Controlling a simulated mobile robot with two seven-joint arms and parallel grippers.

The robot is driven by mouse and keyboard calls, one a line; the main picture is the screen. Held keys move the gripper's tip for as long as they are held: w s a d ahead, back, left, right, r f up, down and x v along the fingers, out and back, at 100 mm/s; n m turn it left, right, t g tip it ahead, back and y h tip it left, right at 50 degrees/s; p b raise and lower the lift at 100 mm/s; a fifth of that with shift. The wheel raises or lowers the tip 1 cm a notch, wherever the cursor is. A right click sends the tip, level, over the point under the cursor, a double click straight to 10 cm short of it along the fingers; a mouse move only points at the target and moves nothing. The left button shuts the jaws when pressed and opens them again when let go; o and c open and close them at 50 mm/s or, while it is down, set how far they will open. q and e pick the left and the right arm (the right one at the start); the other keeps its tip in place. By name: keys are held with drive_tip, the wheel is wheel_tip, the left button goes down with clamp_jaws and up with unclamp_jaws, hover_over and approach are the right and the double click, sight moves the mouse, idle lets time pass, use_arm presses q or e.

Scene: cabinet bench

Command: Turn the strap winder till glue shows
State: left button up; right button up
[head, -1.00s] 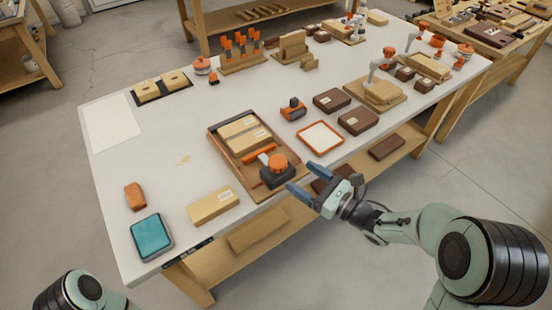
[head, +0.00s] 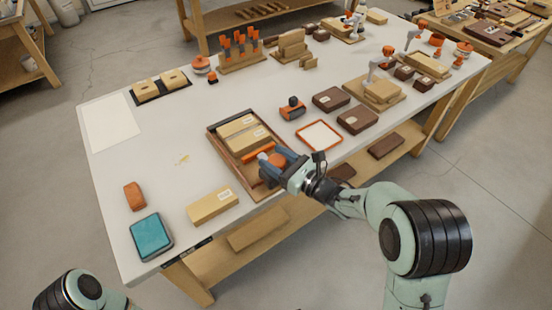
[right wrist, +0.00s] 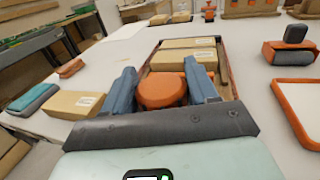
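The strap winder (right wrist: 162,91), with a round orange knob, sits at the near end of a wooden tray (head: 222,150). In the head view the knob (head: 277,160) is partly covered by my right gripper (head: 273,168). The gripper's blue fingers stand on either side of the knob, spread apart. I cannot tell whether they touch it. The winder's dark base is hidden. An orange strip (head: 257,152) lies beside it in the tray, near two tan boxes (head: 237,127). No glue can be made out on the winder. My left gripper is out of view.
A tan box (head: 213,207), a teal-topped pad (head: 151,236) and an orange-brown block (head: 134,196) lie to the left. An orange-rimmed tray (head: 319,135) and dark boxes (head: 357,120) lie to the right.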

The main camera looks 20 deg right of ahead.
drive_tip(key=shift+c, duration=1.4)
drive_tip(key=shift+h, duration=0.3)
